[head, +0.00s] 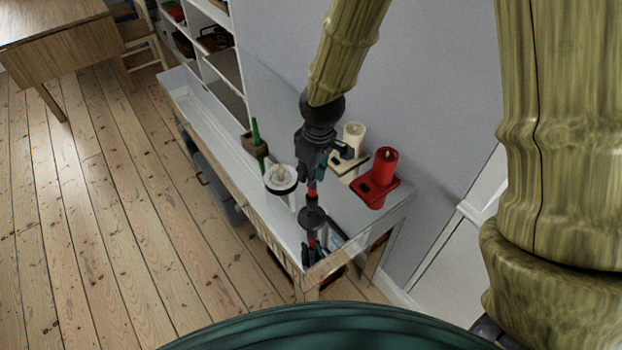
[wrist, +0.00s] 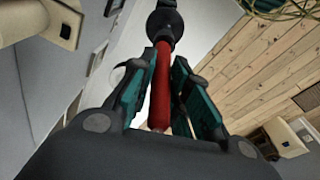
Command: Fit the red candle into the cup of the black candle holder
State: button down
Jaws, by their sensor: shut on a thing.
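My gripper (head: 316,178) is shut on the slim red candle (head: 312,188) and points down over the glossy tabletop. In the wrist view the red candle (wrist: 162,85) runs lengthwise between the two teal-padded fingers (wrist: 162,95). The black candle holder (head: 312,217) stands directly below the gripper near the table's front end. In the wrist view the candle's far end meets or overlaps the dark round holder (wrist: 165,24). I cannot tell whether it is inside the cup, which is hidden.
On the white table (head: 225,130) stand a white round holder (head: 280,179), a green candle in a wooden block (head: 255,145), a cream candle (head: 354,134) and a thick red candle (head: 385,162) on a red base. The tabletop mirrors the gripper. A wall is close behind.

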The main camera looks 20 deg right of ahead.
jog(key=shift+s+a+f+p, duration=0.1)
jog(key=shift+f+p, duration=0.25)
jog(key=shift+f, duration=1.25)
jog(key=shift+f, duration=0.2)
jog(key=c, duration=1.4)
grip_release()
jog(key=shift+o, duration=0.2)
jog(key=shift+r, duration=0.3)
notch_tip(320, 180, up, 12)
jog(key=s+b, duration=0.1)
jog(key=b, duration=0.1)
jog(key=shift+d+f, duration=0.15)
jog(key=shift+d, duration=0.3)
jog(key=shift+s, duration=0.1)
